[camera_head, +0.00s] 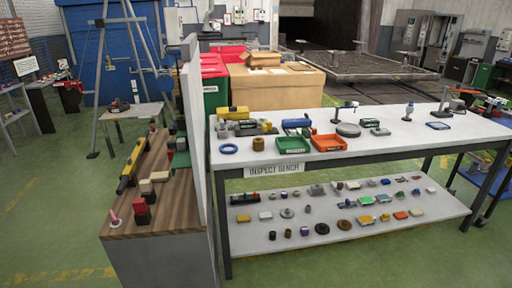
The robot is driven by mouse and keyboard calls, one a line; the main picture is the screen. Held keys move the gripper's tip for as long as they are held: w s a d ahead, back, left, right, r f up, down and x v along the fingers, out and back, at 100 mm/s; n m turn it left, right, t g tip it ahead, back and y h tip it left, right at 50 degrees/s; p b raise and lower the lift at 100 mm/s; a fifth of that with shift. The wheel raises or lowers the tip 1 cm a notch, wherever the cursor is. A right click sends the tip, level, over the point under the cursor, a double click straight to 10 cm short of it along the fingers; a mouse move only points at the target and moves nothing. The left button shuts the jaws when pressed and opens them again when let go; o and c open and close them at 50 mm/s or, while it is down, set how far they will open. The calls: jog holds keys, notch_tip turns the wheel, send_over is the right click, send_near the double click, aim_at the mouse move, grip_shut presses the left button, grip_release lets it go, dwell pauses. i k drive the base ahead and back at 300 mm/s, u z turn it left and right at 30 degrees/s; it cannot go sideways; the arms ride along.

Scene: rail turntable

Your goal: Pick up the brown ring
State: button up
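The left one (344,225) looks like a ring. A brownish-orange round thing (265,128) stands on the bench top, near the yellow tool. My gripper is not in view.
The white bench top (390,150) holds a blue ring (228,149), a green tray (293,144) and an orange tray (327,142). The lower shelf (420,232) holds several small parts. Green floor (50,215) is free at left.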

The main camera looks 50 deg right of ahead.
aim_at(259, 144)
jog(key=i, duration=0.9)
jog(key=u, duration=0.4)
